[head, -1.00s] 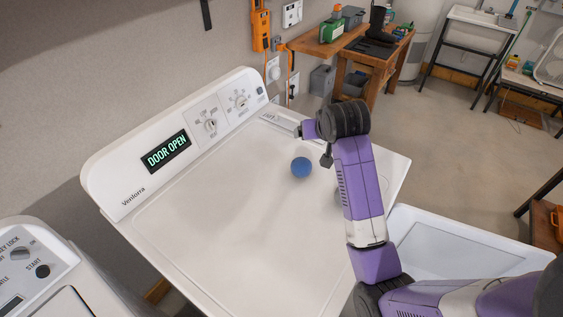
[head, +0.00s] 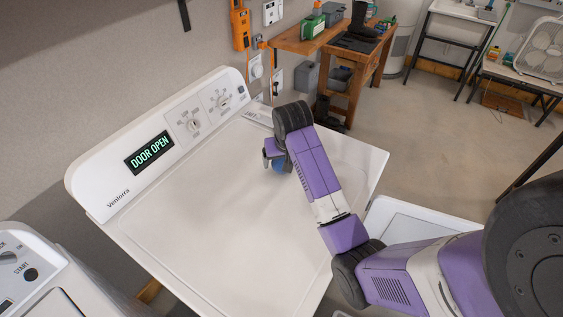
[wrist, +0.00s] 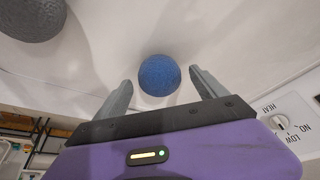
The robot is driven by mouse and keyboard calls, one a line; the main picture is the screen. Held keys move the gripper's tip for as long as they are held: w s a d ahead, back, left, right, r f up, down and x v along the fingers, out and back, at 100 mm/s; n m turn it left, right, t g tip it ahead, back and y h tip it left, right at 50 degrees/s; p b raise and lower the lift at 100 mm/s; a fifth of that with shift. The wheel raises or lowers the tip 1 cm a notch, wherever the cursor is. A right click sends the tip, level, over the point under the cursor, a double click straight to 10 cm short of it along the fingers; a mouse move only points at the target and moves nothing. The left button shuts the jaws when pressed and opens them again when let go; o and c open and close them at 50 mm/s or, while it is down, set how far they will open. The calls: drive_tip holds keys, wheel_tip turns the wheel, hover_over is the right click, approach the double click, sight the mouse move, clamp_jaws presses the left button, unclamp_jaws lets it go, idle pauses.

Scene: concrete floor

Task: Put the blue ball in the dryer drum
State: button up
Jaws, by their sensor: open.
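The blue ball (head: 278,166) rests on the white top of the dryer (head: 215,220), mostly hidden behind my gripper (head: 272,158) in the head view. In the wrist view the blue ball (wrist: 159,75) sits between the tips of my open gripper (wrist: 160,78), with a visible gap to each finger. The dryer's display (head: 149,152) reads DOOR OPEN. Its open door (head: 400,218) juts out at the front, partly behind my arm. The drum's inside is not visible.
A grey ball (wrist: 32,15) lies on the dryer top beside the blue one in the wrist view. The control panel (head: 190,125) rises along the back edge. Another white machine (head: 40,275) stands at lower left. A wooden workbench (head: 350,50) is farther off.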

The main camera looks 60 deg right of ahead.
drive_tip(key=shift+x, duration=1.25)
drive_tip(key=c, duration=1.6)
drive_tip(key=shift+r, duration=0.15)
